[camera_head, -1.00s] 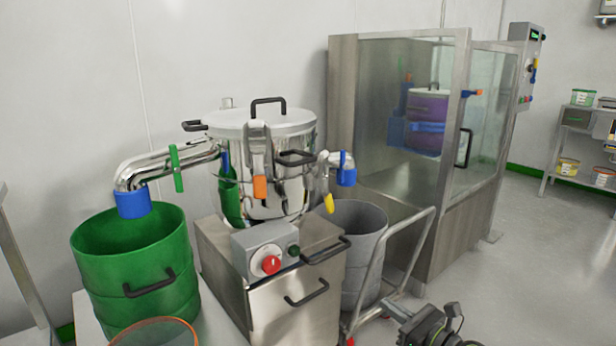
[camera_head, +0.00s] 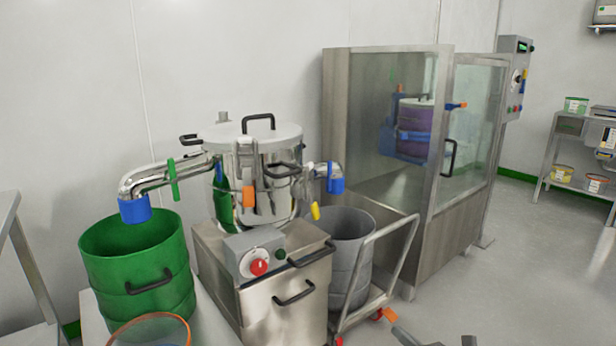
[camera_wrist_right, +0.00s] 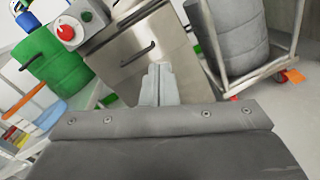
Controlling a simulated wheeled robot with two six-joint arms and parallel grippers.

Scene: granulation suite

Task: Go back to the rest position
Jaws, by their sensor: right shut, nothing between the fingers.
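My right gripper (camera_head: 436,342) shows only in part at the bottom edge of the head view, right of the steel machine. In the right wrist view its fingers (camera_wrist_right: 160,70) are together and hold nothing. They point toward the steel cabinet of the machine (camera_wrist_right: 138,55) and appear apart from it. My left gripper is in neither view.
The steel vessel machine (camera_head: 285,290) stands between a green drum (camera_head: 135,265) and a grey drum (camera_head: 350,255) on a trolley (camera_head: 400,255). A glazed cabinet (camera_head: 455,215) stands behind. A shelf rack (camera_head: 548,165) is far right. Floor at the right is clear.

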